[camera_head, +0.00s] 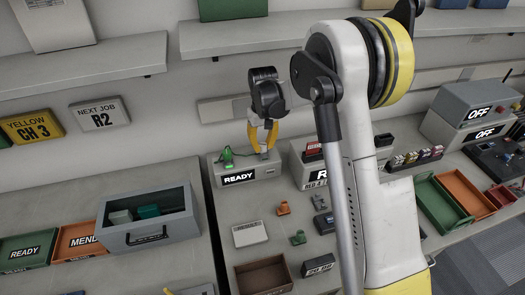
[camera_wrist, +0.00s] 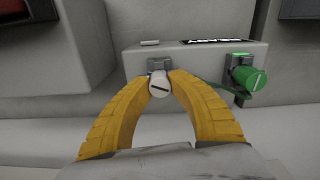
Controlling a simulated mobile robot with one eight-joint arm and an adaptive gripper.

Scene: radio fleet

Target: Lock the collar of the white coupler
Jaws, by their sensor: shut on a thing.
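The white coupler (camera_wrist: 160,88) sits at a grey socket on the grey box with the READY sign (camera_head: 270,169). A dark slot line crosses its round end face, nearly level with a slight tilt. My gripper (camera_head: 264,146) has its yellow fingers closed on the coupler's two sides; in the wrist view the fingertips (camera_wrist: 160,92) touch it left and right. A green coupler (camera_wrist: 248,80) stands beside it on the same box, its slot line steeply tilted; it also shows in the head view (camera_head: 228,160) with a lit green spot. The fingers mostly hide the white coupler in the head view.
Grey boxes with OFF signs (camera_head: 480,112) stand at the right. A second grey box (camera_head: 300,166) is close right of the READY box. Small orange (camera_head: 283,208) and green (camera_head: 298,238) parts lie in front. An open grey drawer box (camera_head: 180,228) stands at the left.

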